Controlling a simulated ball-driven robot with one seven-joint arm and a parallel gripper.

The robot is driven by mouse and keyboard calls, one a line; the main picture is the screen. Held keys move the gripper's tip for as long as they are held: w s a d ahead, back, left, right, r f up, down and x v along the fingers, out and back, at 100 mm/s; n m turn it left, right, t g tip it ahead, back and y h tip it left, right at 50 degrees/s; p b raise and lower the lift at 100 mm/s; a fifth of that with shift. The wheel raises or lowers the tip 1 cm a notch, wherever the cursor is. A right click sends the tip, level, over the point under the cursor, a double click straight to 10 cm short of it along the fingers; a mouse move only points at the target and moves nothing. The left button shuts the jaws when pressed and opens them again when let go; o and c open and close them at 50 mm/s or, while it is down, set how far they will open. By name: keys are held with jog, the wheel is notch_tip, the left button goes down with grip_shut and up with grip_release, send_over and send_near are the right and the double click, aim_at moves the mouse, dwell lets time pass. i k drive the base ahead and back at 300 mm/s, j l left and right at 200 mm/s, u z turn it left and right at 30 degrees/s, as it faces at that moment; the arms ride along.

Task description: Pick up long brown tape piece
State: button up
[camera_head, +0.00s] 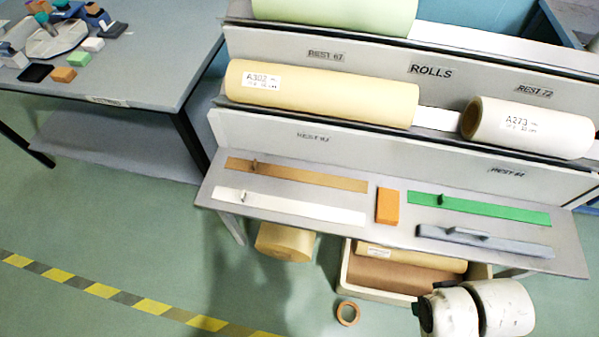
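A long brown strip (310,178), which looks like the brown tape piece, lies flat on the front ledge (300,225) of the roll rack. A small upright tab or knob stands near its left end. A white strip (300,208) lies in front of it, also with a small tab. To the right are an orange block (387,206), a green strip (500,211) and a grey bar with a handle (484,241). White rounded links of my arm show at the bottom right, below the ledge. My gripper itself is not in view.
Paper rolls, including a long tan one (320,94) and a shorter cream one (528,127), rest on the rack above. A bin with rolls (357,262) and a brown ring (348,313) are on the floor. A cluttered grey table (165,70) stands left.

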aim_at(253, 167)
jog(key=i+j, duration=0.3)
jog(key=j, duration=0.15)
jog(key=i+j, duration=0.7)
jog(key=j, duration=0.2)
jog(key=k+j+u, duration=0.05)
